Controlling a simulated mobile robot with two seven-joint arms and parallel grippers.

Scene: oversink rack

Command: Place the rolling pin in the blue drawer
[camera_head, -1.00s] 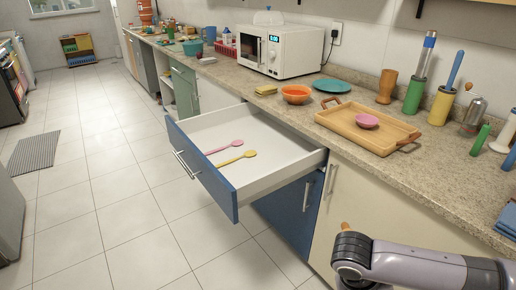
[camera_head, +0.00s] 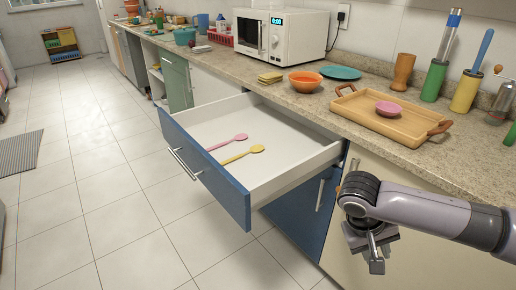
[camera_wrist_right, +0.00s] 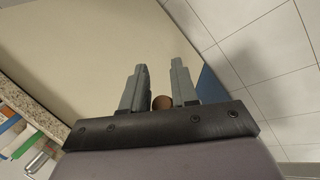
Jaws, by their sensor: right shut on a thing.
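The blue drawer (camera_head: 222,188) stands pulled open below the counter, with a pink spoon (camera_head: 228,142) and a yellow spoon (camera_head: 243,154) lying on its white floor. My right gripper (camera_head: 376,262) is to the right of the drawer, in front of the cream cabinet door. In the right wrist view its two fingers (camera_wrist_right: 158,68) close around a round brown end (camera_wrist_right: 162,102), which looks like the rolling pin seen end-on. Most of the pin is hidden; a small brown tip (camera_head: 339,190) shows beside my wrist in the head view. My left gripper is not in view.
A wooden tray (camera_head: 385,122) with a pink bowl sits on the counter above my right arm. An orange bowl (camera_head: 305,82), a teal plate (camera_head: 341,73) and a microwave (camera_head: 278,36) stand behind the drawer.

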